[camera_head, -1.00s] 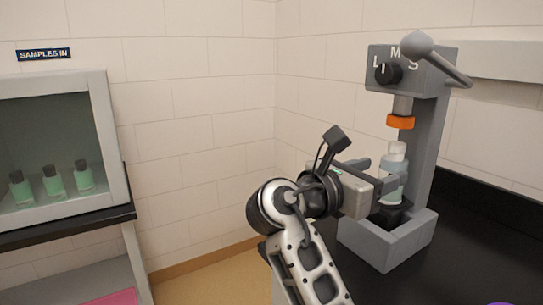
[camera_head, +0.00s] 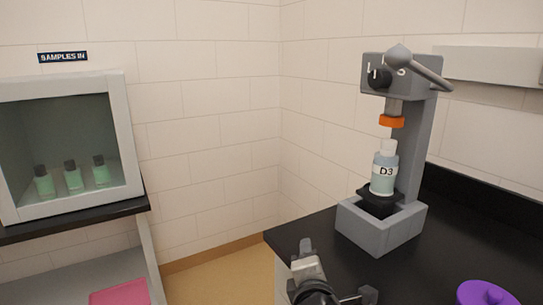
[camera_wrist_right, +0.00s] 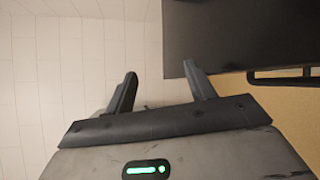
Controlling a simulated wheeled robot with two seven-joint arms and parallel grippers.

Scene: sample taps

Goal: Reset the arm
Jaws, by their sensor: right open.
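In the head view, part of my right arm shows low at the bottom edge, in front of the black counter. A bottle labelled D3 (camera_head: 384,172), with pale teal contents and a white cap, stands upright on the black support of the grey tap stand (camera_head: 372,230). An orange ring (camera_head: 391,121) hangs above its cap, apart from it. My right arm is clear of the bottle. My left gripper is not in view.
The black counter (camera_head: 450,240) is clear around the stand, except for a purple object (camera_head: 484,294) at lower right. A grey lever (camera_head: 428,72) juts from the stand's top. At left, a grey cabinet (camera_head: 126,140) under a SAMPLES IN sign holds 3 green bottles.

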